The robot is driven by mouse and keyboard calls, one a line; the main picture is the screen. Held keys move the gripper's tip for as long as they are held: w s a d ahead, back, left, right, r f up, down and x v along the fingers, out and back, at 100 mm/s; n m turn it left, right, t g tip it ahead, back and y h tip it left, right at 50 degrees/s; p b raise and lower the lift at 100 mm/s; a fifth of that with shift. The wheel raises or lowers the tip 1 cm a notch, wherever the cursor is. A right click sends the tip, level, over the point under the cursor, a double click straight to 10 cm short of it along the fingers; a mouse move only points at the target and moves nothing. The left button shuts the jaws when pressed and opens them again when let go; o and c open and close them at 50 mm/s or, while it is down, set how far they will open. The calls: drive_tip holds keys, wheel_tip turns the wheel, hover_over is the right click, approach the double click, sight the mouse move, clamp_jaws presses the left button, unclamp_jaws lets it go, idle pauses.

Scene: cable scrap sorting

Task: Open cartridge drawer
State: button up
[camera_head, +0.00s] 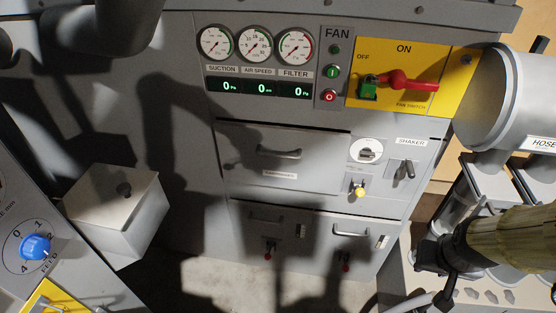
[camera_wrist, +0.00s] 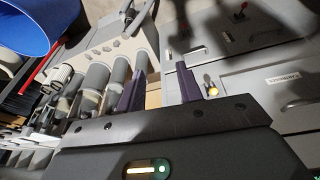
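The cartridge drawer (camera_head: 240,163) is a grey front in the middle of the cabinet, with a bar handle (camera_head: 280,153) and a small label below it. It looks shut and roughly flush with the cabinet face. In the wrist view the drawer front (camera_wrist: 255,92) and its handle (camera_wrist: 297,105) show at the right, turned upside down. My gripper (camera_wrist: 160,88) shows there with two dark purple fingers apart and nothing between them. The handle lies to the right of the fingers, clear of them. I cannot make out my gripper in the head view.
A yellow-tipped lever (camera_head: 359,189) and a shaker lever (camera_head: 405,169) stick out right of the drawer. The fan switch (camera_head: 400,82) is above. A grey box (camera_head: 117,210) stands left; a grey hose cylinder (camera_head: 505,98) is at right.

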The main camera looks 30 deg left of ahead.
sight(275, 154)
drive_tip(key=w+a+f+n+t+y, duration=0.3)
drive_tip(key=w+a+n, duration=0.5)
drive_tip(key=w, duration=0.2)
drive_tip(key=w+a+f+n+t+y, duration=0.3)
drive_tip(key=w+a+n, duration=0.5)
drive_tip(key=w, duration=0.1)
drive_tip(key=s+a+f+n+y, duration=0.1)
drive_tip(key=a+f+n+y, duration=0.1)
drive_tip(key=a+n+y, duration=0.3)
drive_tip(key=s+a+f+n+y, duration=0.1)
drive_tip(key=a+f+n+y, duration=0.1)
drive_tip(key=a+n+y, duration=0.4)
drive_tip(key=a+n, duration=0.3)
drive_tip(key=a, duration=0.3)
drive_tip(key=shift+s+a, duration=0.35)
drive_tip(key=shift+w+a+p, duration=0.1)
drive_tip(key=shift+p, duration=0.2)
drive_tip(key=p+x, duration=0.4)
drive_tip(key=x, duration=1.3)
drive_tip(key=shift+a, duration=0.1)
